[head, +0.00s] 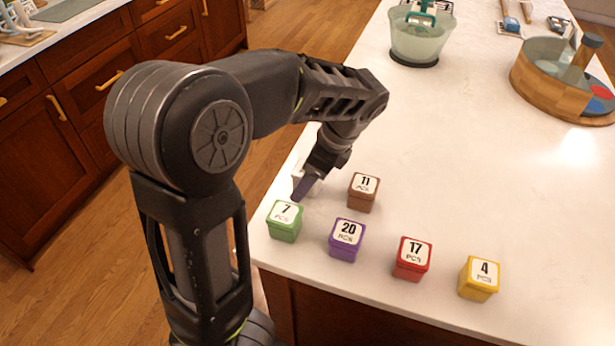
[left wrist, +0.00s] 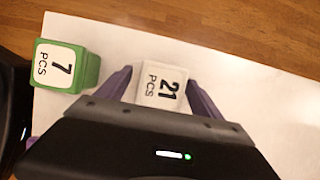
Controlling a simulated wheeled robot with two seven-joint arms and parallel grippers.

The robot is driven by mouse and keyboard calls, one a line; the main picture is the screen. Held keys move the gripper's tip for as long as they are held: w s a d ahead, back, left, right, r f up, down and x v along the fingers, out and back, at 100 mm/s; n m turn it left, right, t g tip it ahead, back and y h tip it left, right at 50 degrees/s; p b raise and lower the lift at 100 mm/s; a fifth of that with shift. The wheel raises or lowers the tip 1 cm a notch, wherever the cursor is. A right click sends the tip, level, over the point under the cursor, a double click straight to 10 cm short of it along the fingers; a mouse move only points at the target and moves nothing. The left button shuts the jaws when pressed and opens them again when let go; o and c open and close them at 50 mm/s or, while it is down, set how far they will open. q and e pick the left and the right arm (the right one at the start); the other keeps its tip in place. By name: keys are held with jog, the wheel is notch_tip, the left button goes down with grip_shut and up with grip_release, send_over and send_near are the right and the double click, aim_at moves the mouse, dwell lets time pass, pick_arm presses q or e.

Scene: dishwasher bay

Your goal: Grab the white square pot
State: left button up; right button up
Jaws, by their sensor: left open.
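The white square pot (left wrist: 161,86), labelled "21 PCS", stands on the white counter. In the left wrist view it sits between the two purple fingers of my left gripper (left wrist: 162,90), which is open around it. In the head view my left gripper (head: 308,184) reaches down at the counter's left edge, and the arm and finger hide most of the white pot (head: 317,186). I cannot tell whether the fingers touch it. My right gripper is not in view.
A green pot (head: 285,221) stands close beside the white one, with a brown pot (head: 363,192) to the right. Purple (head: 345,240), red (head: 412,258) and yellow (head: 478,278) pots stand nearer the front edge. A bowl (head: 420,38) and wooden tub (head: 540,85) are further back; the middle counter is clear.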

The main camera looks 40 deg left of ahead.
pick_arm(q)
jog(key=shift+c, duration=0.6)
jog(key=c, duration=1.5)
